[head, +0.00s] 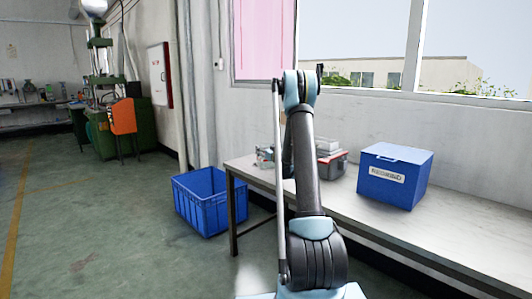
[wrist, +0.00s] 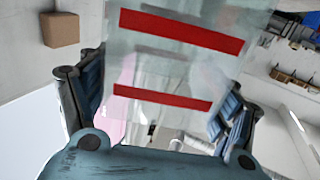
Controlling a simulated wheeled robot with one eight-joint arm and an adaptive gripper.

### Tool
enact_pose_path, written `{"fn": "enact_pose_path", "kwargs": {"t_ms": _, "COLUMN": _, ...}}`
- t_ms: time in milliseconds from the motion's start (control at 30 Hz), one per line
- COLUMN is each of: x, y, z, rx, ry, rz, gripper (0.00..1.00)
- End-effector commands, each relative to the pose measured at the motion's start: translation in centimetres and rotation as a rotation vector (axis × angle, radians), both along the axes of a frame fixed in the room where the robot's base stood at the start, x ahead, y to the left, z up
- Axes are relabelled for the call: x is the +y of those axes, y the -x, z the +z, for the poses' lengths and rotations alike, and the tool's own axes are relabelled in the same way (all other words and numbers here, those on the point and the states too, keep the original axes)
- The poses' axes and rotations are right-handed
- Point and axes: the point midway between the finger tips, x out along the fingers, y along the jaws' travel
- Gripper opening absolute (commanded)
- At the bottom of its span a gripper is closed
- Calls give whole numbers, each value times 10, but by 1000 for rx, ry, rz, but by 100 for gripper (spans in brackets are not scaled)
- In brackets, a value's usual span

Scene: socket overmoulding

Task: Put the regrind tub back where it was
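The regrind tub (head: 392,181) is a blue lidded box with a white label on its front, which seems to read REGRIND. It stands upright on the bench, right of my arm in the head view. In the head view my gripper is hidden behind my arm. In the wrist view my gripper (wrist: 155,105) has its two fingers wide apart. A see-through panel with two red stripes (wrist: 180,30) shows between and beyond them; I cannot tell how near it is. The tub does not show clearly in the wrist view.
A pale bench (head: 465,238) runs under the window, with clear surface right of and in front of the tub. An open blue crate (head: 206,205) stands on the floor left of the bench. A green machine (head: 130,132) stands farther left.

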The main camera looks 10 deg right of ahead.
Motion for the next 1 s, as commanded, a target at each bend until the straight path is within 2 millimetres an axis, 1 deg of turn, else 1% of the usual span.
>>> {"fn": "enact_pose_path", "kwargs": {"t_ms": 467, "x": 0, "y": 0, "z": 1, "rx": 0, "ry": 0, "rz": 0, "gripper": 96}}
{"fn": "enact_pose_path", "kwargs": {"t_ms": 567, "x": -1, "y": 6, "z": 2, "rx": 0, "ry": 0, "rz": 0, "gripper": 96}}
{"fn": "enact_pose_path", "kwargs": {"t_ms": 667, "x": -5, "y": 19, "z": 2, "rx": 0, "ry": 0, "rz": -1, "gripper": 96}}
{"fn": "enact_pose_path", "kwargs": {"t_ms": 1000, "x": -20, "y": 82, "z": 2, "rx": 0, "ry": 0, "rz": -1, "gripper": 96}}
